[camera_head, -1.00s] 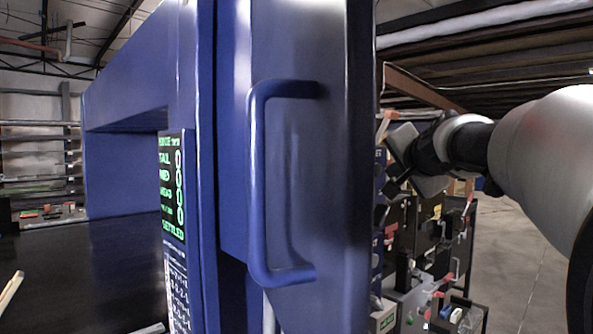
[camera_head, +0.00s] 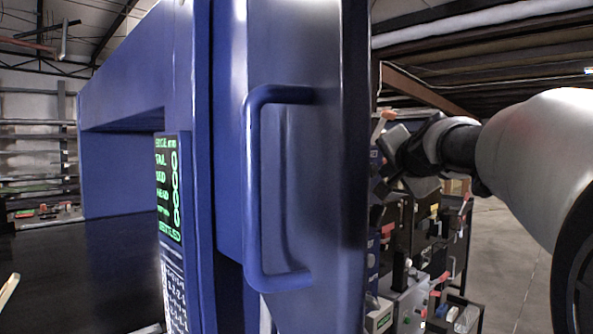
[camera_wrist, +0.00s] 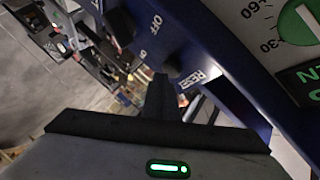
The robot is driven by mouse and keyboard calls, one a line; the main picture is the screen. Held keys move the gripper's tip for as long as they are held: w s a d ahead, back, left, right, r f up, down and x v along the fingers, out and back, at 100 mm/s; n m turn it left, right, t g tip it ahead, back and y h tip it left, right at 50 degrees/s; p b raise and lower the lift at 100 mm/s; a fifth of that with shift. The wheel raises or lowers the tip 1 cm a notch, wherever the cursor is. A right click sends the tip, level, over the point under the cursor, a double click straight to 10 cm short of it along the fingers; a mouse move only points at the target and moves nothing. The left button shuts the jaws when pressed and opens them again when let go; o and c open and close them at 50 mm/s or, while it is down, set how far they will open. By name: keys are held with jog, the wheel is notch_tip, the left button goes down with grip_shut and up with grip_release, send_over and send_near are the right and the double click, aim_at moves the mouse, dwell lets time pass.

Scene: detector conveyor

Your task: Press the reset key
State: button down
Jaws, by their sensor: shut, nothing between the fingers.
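The wrist view shows a blue panel (camera_wrist: 232,60) with white labels. A label that reads "RESE" (camera_wrist: 194,78) is partly cut off, and a dark round key (camera_wrist: 173,66) sits just beside it. My gripper (camera_wrist: 161,80) is shut and empty, with its dark fingertips close to this key. I cannot tell whether they touch it. In the head view my gripper (camera_head: 383,178) is at the right side of the blue cabinet (camera_head: 290,190), where the panel's face is hidden from that camera.
A dark switch (camera_wrist: 120,27) is near the "OFF" label, and a green dial (camera_wrist: 300,24) is at upper right. A blue handle (camera_head: 256,190) juts from the cabinet. A green-lettered display (camera_head: 168,187) is left of it. Cluttered equipment (camera_head: 412,285) stands behind my gripper; open floor is at right.

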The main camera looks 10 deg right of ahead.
jog(key=shift+w+a+p, duration=0.3)
jog(key=shift+w+p, duration=0.1)
dwell(0.6)
jog(key=shift+s+d+f, duration=0.1)
dwell(0.3)
jog(key=shift+s+d+b, duration=0.45)
jog(key=shift+s+b, duration=0.15)
jog(key=shift+b, duration=0.25)
jog(key=s+d+b, duration=0.1)
jog(key=s, duration=0.1)
jog(key=s+d+b, duration=0.2)
